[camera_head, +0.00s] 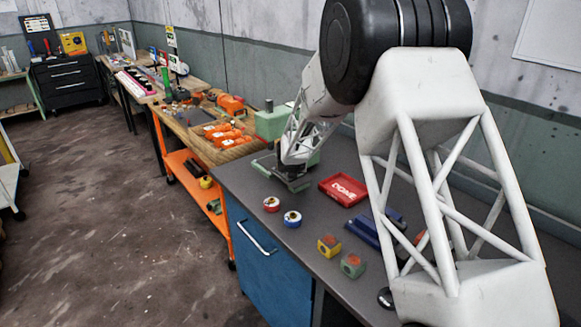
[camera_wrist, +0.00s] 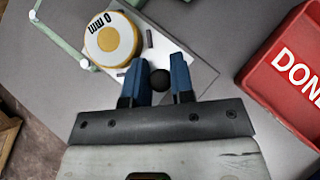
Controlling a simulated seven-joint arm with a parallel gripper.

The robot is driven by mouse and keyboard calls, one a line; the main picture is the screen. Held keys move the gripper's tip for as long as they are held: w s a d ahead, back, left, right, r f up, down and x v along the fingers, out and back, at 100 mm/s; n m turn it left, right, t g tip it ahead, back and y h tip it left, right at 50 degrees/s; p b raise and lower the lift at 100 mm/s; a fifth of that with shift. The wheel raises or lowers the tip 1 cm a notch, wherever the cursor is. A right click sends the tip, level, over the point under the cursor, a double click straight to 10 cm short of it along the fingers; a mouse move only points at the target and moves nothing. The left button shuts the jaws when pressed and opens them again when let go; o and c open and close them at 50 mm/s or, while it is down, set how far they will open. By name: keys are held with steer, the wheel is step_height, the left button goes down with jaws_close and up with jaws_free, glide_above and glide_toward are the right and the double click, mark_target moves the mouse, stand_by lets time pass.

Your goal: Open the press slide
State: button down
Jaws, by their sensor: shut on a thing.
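The press (camera_head: 272,122) is a green machine on the grey bench, partly hidden behind my arm. In the wrist view, its light grey plate (camera_wrist: 200,80) carries a round yellow-and-white dial (camera_wrist: 110,38) marked "0 mm". A black ball knob (camera_wrist: 159,79) sits beside the dial over the plate. My gripper (camera_wrist: 160,72) has its two blue fingers shut on the black knob, one on each side. In the head view my gripper (camera_head: 294,183) is low over the press base, and the knob cannot be made out there. How far the slide is open cannot be told.
A red tray (camera_head: 343,189) marked DONE stands right of the press. A red-and-white ring (camera_head: 271,204) and a blue-and-white ring (camera_head: 292,217) lie in front. A yellow block (camera_head: 328,246), a green block (camera_head: 352,265) and a blue object (camera_head: 366,233) stand nearer. The bench's front left is clear.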

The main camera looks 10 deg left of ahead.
steer(key=shift+s+d, duration=1.05)
steer(key=c, duration=1.3)
jaws_free()
steer(key=shift+o, duration=0.2)
steer(key=shift+s+r, duration=0.1)
steer(key=v, duration=0.7)
steer(key=shift+s+r, duration=0.25)
